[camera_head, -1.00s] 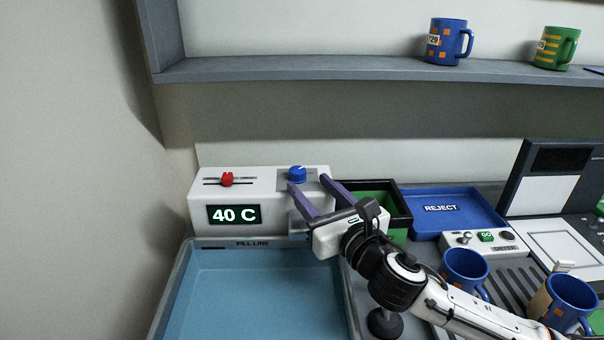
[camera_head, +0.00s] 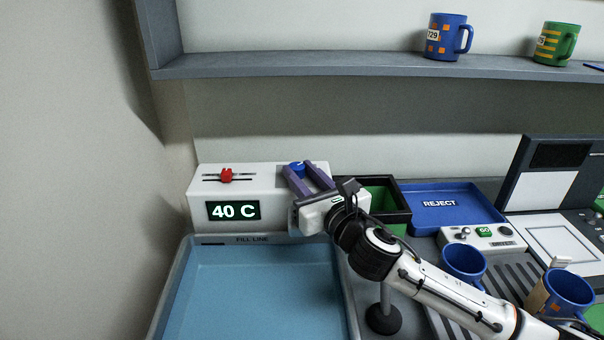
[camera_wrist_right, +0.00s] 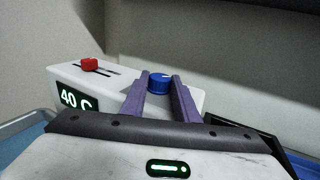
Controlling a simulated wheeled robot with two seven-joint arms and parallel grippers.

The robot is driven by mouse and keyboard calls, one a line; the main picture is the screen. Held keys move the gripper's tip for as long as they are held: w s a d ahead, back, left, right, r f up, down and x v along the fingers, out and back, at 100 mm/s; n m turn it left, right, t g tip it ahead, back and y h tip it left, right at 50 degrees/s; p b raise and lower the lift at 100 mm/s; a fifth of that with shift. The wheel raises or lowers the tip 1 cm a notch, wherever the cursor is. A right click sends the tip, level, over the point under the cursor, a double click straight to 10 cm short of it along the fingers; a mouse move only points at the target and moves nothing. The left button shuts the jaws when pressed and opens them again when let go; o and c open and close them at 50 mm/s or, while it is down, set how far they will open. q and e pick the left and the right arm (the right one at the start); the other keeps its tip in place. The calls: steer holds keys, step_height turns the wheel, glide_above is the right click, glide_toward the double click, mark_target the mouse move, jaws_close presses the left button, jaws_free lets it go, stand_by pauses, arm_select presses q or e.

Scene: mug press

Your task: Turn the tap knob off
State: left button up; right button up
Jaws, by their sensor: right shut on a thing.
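The tap knob is a small blue dial (camera_head: 297,168) on top of the white tap box (camera_head: 215,185), near its right end. It shows as a blue cylinder (camera_wrist_right: 159,83) with a pale mark on top in the right wrist view. My right gripper (camera_head: 302,172) reaches over the box with its purple fingers on both sides of the knob, closed on it. In the wrist view the fingertips (camera_wrist_right: 159,84) flank the knob. Part of the knob is hidden by the fingers. My left gripper is not in view.
A red slider (camera_head: 226,174) and a "40 C" display (camera_head: 234,211) are on the box. A water-filled basin (camera_head: 178,290) lies in front. A black-rimmed green bin (camera_head: 402,217) and a blue REJECT tray (camera_head: 470,224) are to the right. Blue mugs (camera_head: 466,262) stand near my right forearm.

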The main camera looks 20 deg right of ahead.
steer(key=shift+d+n+y, duration=0.25)
steer(key=shift+n+y, duration=0.35)
steer(key=shift+y, duration=0.1)
steer(key=n+y, duration=0.1)
steer(key=n+g+y, duration=0.1)
steer(key=y, duration=0.1)
steer(key=n+g+y, duration=0.1)
steer(key=shift+w+d+y, duration=0.25)
steer(key=shift+d+y, duration=0.15)
steer(key=shift+w+d+f+n+g+y+b, duration=0.1)
steer(key=shift+n+g+y+b, duration=0.2)
steer(key=shift+n+g+y, duration=0.2)
steer(key=shift+d+f+n+g+y+b, duration=0.1)
steer(key=shift+n+g+y+b, duration=0.25)
steer(key=shift+y, duration=0.25)
steer(key=n+g+y+b, duration=0.1)
steer(key=b, duration=0.1)
steer(key=n+g+y+b, duration=0.1)
steer(key=g, duration=0.1)
steer(key=n+g+y+b, duration=0.1)
steer(key=n+y+b, duration=0.1)
steer(key=shift+w+d+b, duration=0.15)
steer(key=shift+w+b, duration=0.15)
steer(key=shift+b, duration=0.05)
steer(key=shift+g, duration=0.45)
steer(key=shift+r+n+y+b, duration=0.1)
steer(key=shift+n+y+b, duration=0.2)
steer(key=shift+b, duration=0.15)
steer(key=shift+r+g, duration=0.1)
steer(key=shift+g, duration=0.3)
